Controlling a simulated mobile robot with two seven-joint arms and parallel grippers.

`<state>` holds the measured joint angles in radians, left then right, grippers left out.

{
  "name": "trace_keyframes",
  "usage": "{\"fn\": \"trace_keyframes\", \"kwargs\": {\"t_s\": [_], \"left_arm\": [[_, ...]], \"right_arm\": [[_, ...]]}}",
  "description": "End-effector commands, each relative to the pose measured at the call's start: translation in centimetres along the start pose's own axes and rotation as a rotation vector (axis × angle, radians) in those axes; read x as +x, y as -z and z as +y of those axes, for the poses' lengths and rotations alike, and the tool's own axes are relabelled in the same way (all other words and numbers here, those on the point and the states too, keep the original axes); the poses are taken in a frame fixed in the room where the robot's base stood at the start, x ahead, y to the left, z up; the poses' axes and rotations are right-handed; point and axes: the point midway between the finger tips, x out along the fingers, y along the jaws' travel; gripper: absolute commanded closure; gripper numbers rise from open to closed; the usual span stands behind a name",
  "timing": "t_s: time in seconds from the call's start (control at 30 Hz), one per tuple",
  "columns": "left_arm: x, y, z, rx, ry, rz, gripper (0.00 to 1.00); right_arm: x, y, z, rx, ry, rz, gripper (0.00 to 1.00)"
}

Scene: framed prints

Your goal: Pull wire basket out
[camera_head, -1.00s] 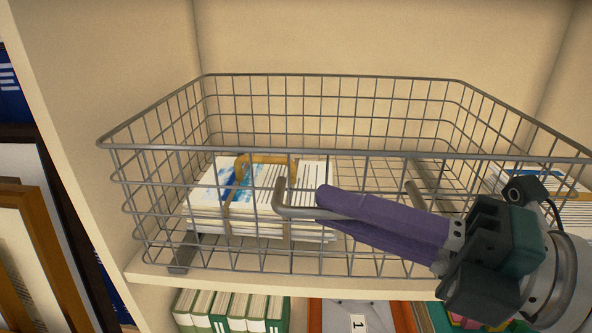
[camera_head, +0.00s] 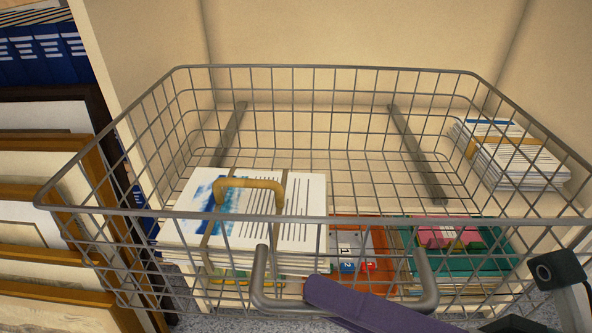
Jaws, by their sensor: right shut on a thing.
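The grey wire basket (camera_head: 345,221) fills the middle of the view and extends out from the cream shelf unit, its front hanging past the shelf edge. Its U-shaped handle (camera_head: 260,275) sticks out at the front. My right gripper (camera_head: 318,290), with purple fingers, comes in from the lower right and is shut on the handle's bar. My left gripper is out of view.
Two metal rails (camera_head: 417,155) show under the basket. Another paper stack (camera_head: 520,160) stands at the right. Framed prints (camera_head: 40,225) stand close by the basket's left side. Colourful flat items (camera_head: 460,240) lie below, seen through the mesh.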

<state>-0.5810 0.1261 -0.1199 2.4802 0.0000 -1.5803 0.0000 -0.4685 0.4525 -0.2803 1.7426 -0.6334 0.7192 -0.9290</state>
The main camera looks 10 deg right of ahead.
Motion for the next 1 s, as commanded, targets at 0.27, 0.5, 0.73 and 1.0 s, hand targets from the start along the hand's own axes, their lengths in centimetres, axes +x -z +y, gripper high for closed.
{"fn": "trace_keyframes", "kwargs": {"t_s": [0.27, 0.5, 0.73, 1.0], "left_arm": [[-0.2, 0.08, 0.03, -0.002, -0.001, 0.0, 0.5], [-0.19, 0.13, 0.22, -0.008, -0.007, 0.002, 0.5], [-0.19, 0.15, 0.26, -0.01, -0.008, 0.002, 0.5], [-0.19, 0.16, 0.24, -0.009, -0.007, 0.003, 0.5]], "right_arm": [[-0.19, 0.47, 0.1, 0.001, -0.001, 0.001, 1.0], [-0.19, 0.45, 0.08, 0.0, -0.001, 0.001, 1.0], [-0.19, 0.43, 0.06, 0.0, 0.0, 0.001, 0.64], [-0.19, 0.41, 0.05, 0.0, 0.001, 0.0, 0.58]]}}
